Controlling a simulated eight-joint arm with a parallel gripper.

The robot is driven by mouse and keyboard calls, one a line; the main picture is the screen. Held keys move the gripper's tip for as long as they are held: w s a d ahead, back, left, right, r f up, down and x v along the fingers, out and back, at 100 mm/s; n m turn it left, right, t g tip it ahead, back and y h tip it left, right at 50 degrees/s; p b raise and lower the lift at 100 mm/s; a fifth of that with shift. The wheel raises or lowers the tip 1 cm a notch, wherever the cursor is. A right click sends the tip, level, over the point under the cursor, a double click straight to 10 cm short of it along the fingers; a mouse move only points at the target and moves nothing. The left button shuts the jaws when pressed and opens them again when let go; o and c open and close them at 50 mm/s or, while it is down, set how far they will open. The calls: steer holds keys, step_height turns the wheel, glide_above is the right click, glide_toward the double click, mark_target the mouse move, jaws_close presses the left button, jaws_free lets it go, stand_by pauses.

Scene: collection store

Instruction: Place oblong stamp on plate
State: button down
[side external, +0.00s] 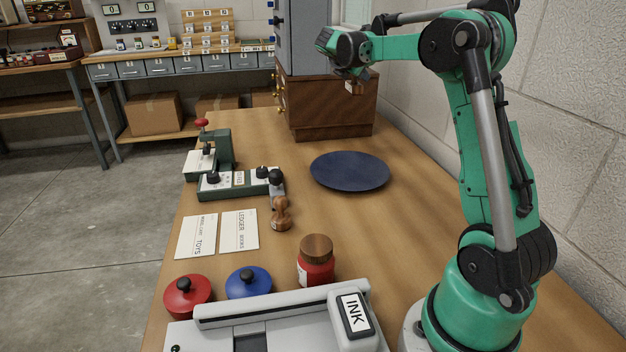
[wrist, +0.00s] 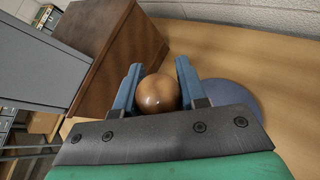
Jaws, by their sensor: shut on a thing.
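My gripper (side external: 357,72) is raised in front of the wooden cabinet, above and slightly beyond the plate. It is shut on a brown wooden stamp (side external: 355,87). In the wrist view the stamp's round, glossy knob (wrist: 158,94) sits between the two blue fingers of my gripper (wrist: 158,78). Its lower part is hidden there, so I cannot make out its oblong shape. The dark blue plate (side external: 349,171) lies bare on the table. In the wrist view the plate (wrist: 236,97) is partly hidden behind the right finger.
A wooden cabinet (side external: 331,108) stands behind the plate. Another wooden stamp (side external: 281,213) stands left of the plate by a green press (side external: 241,183). Cards, a red-labelled jar (side external: 316,261), red and blue lidded pots and a grey ink device are nearer. The table right of the plate is clear.

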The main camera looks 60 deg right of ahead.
steer(key=f, duration=1.9)
steer(key=shift+s+d+f, duration=0.1)
steer(key=shift+d+f, duration=0.1)
steer(key=shift+f, duration=0.2)
steer(key=shift+f, duration=0.1)
steer(key=shift+c, duration=2.4)
jaws_free()
